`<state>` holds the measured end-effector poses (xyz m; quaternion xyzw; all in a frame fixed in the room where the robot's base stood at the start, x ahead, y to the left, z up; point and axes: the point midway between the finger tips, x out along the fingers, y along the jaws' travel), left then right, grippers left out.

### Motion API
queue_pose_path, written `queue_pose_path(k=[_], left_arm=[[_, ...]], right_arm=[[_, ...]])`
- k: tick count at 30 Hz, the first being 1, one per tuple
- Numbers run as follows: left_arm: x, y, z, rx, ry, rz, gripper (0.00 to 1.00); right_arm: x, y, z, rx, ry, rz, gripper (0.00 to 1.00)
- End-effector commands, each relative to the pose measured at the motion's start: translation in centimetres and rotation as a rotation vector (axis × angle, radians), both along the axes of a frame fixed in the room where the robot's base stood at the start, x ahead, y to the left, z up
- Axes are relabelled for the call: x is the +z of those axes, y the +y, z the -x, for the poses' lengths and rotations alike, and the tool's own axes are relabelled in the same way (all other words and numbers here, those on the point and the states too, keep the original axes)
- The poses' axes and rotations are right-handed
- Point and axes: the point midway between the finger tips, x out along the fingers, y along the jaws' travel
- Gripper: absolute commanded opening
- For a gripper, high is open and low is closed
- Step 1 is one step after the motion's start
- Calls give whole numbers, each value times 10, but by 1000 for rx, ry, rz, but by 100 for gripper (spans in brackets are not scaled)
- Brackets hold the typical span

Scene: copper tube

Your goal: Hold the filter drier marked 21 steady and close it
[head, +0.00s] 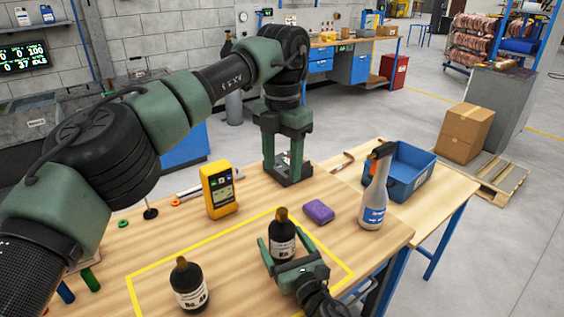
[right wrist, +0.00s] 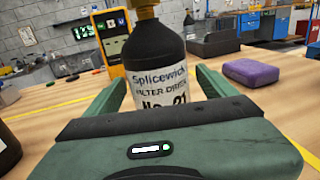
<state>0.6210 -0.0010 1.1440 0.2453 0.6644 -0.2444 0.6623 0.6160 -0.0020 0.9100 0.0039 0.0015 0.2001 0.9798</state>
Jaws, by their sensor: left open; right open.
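The filter drier marked 21 (head: 283,243) is a black bottle-shaped body with a white label and a brass-coloured top (head: 281,215). It stands upright inside the yellow outline on the table. In the right wrist view the label of this drier (right wrist: 160,85) reads "No. 21"; its top is cut off. My right gripper (head: 285,250) is open, low, with its fingers on either side of the drier; contact cannot be told. My left gripper (head: 288,170) is open and points down beyond the drier, near the table's back, apart from it.
A second black drier (head: 189,288) stands at front left. A yellow meter (head: 218,190), a purple sponge (head: 318,211), a spray bottle (head: 374,195) and a blue bin (head: 412,172) stand around on the table (head: 250,205). Green and blue pieces lie at left.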

Motion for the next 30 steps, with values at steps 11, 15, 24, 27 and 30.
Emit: queue_pose_path(k=[11,15,24,27,30], left_arm=[[-4,0,0,0,0,0,52],[-4,0,0,0,0,0,52],[-3,0,0,0,0,0,52],[4,0,0,0,0,0,52],[23,0,0,0,0,0,52]], right_arm=[[-1,-23,55,1,2,0,86],[0,-26,63,1,2,-1,86],[0,-26,63,1,2,-1,86],[8,-26,63,1,1,-2,86],[26,-26,63,1,1,-2,86]])
